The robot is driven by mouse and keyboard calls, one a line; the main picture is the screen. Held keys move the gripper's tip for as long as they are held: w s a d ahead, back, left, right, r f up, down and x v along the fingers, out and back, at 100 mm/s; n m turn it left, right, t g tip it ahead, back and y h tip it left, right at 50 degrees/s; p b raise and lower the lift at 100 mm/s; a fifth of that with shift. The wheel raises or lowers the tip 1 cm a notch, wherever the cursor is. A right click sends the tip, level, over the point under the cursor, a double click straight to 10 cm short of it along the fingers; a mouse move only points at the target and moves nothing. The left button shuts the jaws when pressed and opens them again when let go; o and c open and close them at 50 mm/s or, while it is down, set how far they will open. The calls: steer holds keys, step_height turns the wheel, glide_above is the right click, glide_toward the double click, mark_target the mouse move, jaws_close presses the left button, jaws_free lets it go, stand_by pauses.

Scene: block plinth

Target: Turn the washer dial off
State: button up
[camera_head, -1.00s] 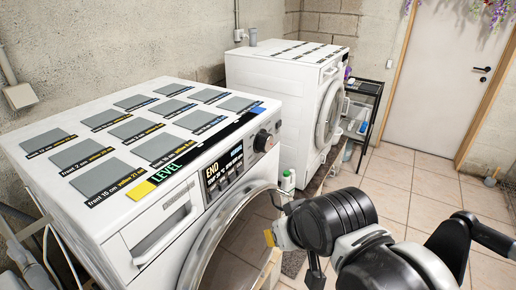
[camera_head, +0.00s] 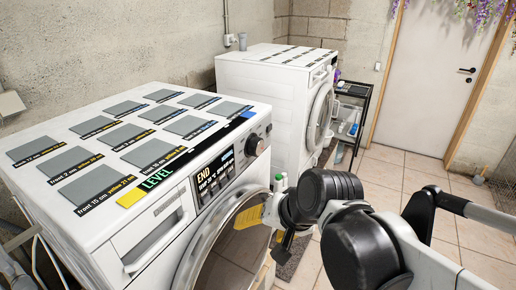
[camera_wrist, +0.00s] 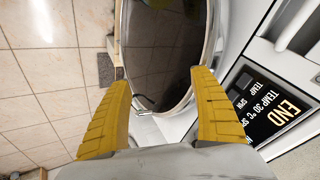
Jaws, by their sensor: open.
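The washer dial (camera_head: 255,145) is a dark round knob with a paler rim on the front panel of the near white washer (camera_head: 108,244). It sits to the right of the lit display (camera_head: 215,175), which reads END. My gripper (camera_head: 247,217) has yellow fingers and is in front of the round door (camera_head: 222,262), below the dial and apart from it. In the wrist view my gripper (camera_wrist: 165,92) is open and empty, fingers spread over the door glass (camera_wrist: 160,45). The display (camera_wrist: 268,108) shows at the right there; the dial is not in that view.
A second white washer (camera_head: 255,95) stands behind, against the wall. A black shelf rack (camera_head: 352,112) holds small items beside it. Grey pads and labels cover the near washer's top. Tiled floor (camera_head: 400,175) is open toward the door.

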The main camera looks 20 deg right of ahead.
steer(key=w+m+y, duration=0.3)
steer(key=w+m, duration=0.3)
steer(key=m, duration=0.2)
steer(key=m+t+y, duration=0.6)
steer(key=m+t, duration=0.2)
steer(key=m, duration=0.7)
glide_toward(260, 149)
steer(key=b+x, duration=0.2)
steer(key=x, duration=0.9)
steer(key=shift+w, duration=0.15)
steer(key=c, duration=1.2)
